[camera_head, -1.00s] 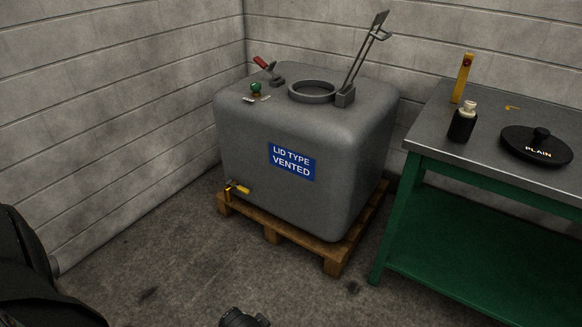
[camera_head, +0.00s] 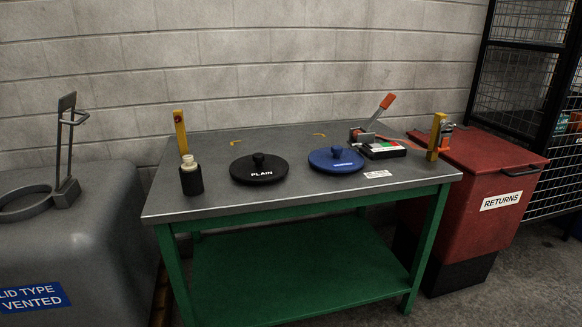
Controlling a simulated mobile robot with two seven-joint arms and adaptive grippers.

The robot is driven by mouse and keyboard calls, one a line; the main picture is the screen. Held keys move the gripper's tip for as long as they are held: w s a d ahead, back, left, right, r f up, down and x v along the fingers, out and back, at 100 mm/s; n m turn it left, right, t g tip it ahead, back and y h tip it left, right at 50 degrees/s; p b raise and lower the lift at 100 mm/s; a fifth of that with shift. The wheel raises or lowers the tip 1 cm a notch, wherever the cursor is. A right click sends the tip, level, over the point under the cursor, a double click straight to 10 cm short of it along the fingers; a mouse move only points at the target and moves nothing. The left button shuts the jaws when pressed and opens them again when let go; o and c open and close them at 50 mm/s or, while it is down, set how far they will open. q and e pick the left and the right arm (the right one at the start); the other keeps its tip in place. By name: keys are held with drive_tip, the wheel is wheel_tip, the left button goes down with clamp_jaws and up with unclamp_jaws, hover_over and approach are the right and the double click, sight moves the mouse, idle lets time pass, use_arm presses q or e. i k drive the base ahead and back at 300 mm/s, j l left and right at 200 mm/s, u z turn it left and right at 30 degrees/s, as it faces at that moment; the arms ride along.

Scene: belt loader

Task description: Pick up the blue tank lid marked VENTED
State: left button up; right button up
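The blue lid (camera_head: 336,160) lies flat on the grey top of a green-framed table (camera_head: 300,199), right of centre. It is round with a knob on top. Its white marking is too small to read. A black lid (camera_head: 259,169) marked PLAIN lies to its left, apart from it. At the left edge stands the grey tank (camera_head: 90,240) with an open round neck and a raised hinged bracket. Its blue sign reads LID TYPE VENTED. Neither of my grippers shows in the view now.
A black bottle (camera_head: 191,178) stands at the table's left. A yellow post (camera_head: 180,132) is behind it, another (camera_head: 435,136) at the right end. A red-handled tool (camera_head: 374,119) and a small dark box (camera_head: 382,150) sit right of the blue lid. A red RETURNS bin (camera_head: 480,185) stands right.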

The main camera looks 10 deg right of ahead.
sight(336, 159)
drive_tip(key=i+l, duration=0.95)
drive_tip(key=l, duration=0.3)
